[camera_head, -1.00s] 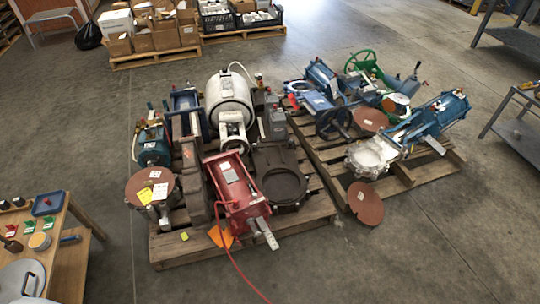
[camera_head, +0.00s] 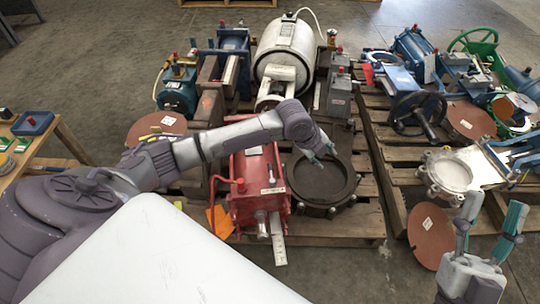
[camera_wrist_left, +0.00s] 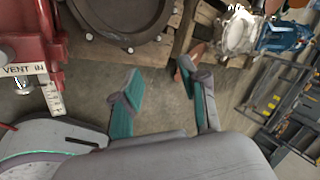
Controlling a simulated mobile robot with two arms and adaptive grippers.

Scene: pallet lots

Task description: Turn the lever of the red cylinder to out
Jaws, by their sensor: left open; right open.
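The red cylinder (camera_head: 255,180) lies on the near left pallet, its front end facing me. Its lever, a pale flat strip (camera_head: 278,240), points down and slightly right from that end. In the left wrist view the lever (camera_wrist_left: 52,96) hangs beside a white label reading "VENT IN" (camera_wrist_left: 25,69); no "OUT" marking is legible. My left gripper (camera_head: 321,152) is open and empty, above the dark round flange right of the cylinder, apart from the lever. Its fingers (camera_wrist_left: 158,85) show spread in the wrist view. My right gripper (camera_head: 492,218) is open and empty at lower right.
The dark flange (camera_head: 322,200) sits right beside the cylinder. A red hose (camera_head: 215,190) is at the cylinder's left, near an orange tag (camera_head: 219,221). A brown disc (camera_head: 431,235) leans between the pallets and my right gripper. Floor in front is clear.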

